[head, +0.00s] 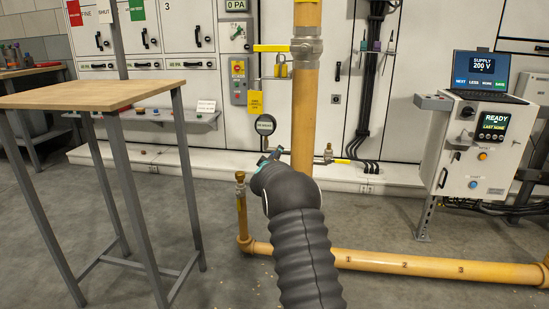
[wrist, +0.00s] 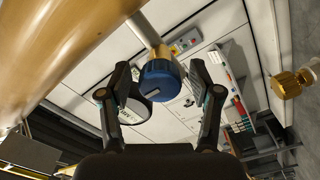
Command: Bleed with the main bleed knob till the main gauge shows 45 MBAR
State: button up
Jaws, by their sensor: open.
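A blue knob (wrist: 160,80) on a grey stem off the yellow pipe shows in the wrist view. My gripper (wrist: 161,84) is open, with one finger on each side of the knob; whether either finger touches it, I cannot tell. In the head view my gripper (head: 272,157) is just below the round gauge, beside the pipe, and the knob is hidden behind my arm. In the wrist view the gauge's round body is partly behind the left finger.
The upright yellow pipe (head: 305,100) stands close beside my gripper, with a yellow-handled valve (head: 272,47) above. A brass fitting (head: 240,183) tops a short pipe at lower left. A wooden-topped table (head: 95,95) stands left, a control console (head: 475,145) right.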

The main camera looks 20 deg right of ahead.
jog(key=c, duration=1.2)
jog(key=shift+o, duration=0.2)
jog(key=shift+f, duration=0.1)
jog(key=m+b, duration=0.1)
jog(key=m, duration=0.3)
jog(key=shift+f+m+b, duration=0.1)
jog(key=shift+m+b, duration=0.25)
jog(key=shift+m, duration=0.05)
jog(key=m+b, duration=0.2)
jog(key=m, duration=0.3)
jog(key=m+b, duration=0.1)
jog(key=m, duration=0.8)
jog(key=shift+m+b, duration=0.3)
jog(key=shift+m, duration=0.1)
jog(key=shift+a, duration=0.1)
